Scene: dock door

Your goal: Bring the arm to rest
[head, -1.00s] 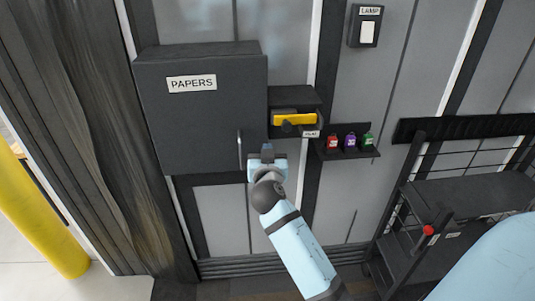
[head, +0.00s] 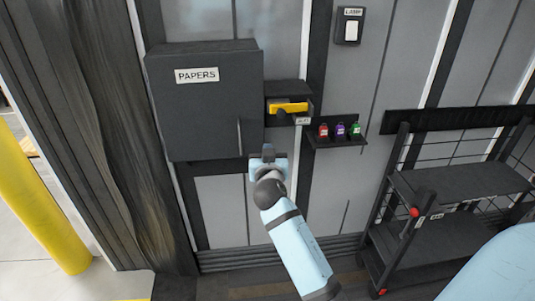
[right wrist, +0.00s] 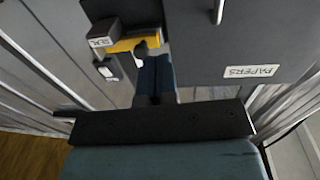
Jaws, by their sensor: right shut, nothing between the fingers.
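My right arm reaches up from the bottom middle of the head view, and its right gripper (head: 268,153) is shut and empty. The gripper appears just below the lower right part of the dark grey PAPERS cabinet (head: 205,115), whose door is closed. In the right wrist view the two blue fingers (right wrist: 155,78) are together, with nothing between them. Beyond them there appear the PAPERS cabinet (right wrist: 225,40) and a yellow item (right wrist: 130,44) in a small dark holder. My left gripper is not in view.
The open dark holder (head: 287,88) with the yellow item (head: 288,107) is right of the cabinet. A small shelf (head: 338,141) holds red, purple and green items. A LAMP switch (head: 350,28) is above. A dark rack (head: 460,182) stands right; a yellow post (head: 40,200) stands left.

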